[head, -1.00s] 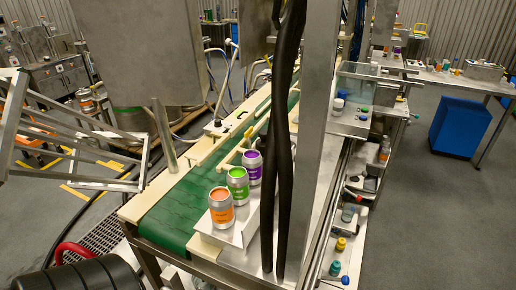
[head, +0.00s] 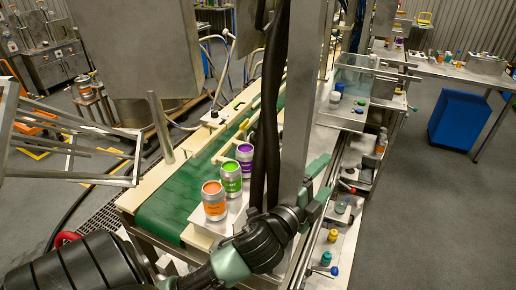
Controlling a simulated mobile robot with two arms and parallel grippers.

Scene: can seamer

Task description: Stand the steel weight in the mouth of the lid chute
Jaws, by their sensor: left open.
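My left gripper (head: 322,185) reaches in from the lower left, past the front of the cans, to the right side of the steel post. Its two green-grey fingers are spread apart with nothing visible between them. It is near the narrow shelf along the machine's right side. I cannot make out for certain the steel weight or the mouth of the lid chute; both are too small or hidden. My right gripper is not in view.
Orange (head: 214,201), green (head: 231,178) and purple (head: 245,160) cans stand beside the green conveyor (head: 165,215). A steel post (head: 297,110) and black hoses (head: 268,120) rise beside my gripper. Yellow (head: 332,236) and blue-topped (head: 326,259) small items sit on the shelf.

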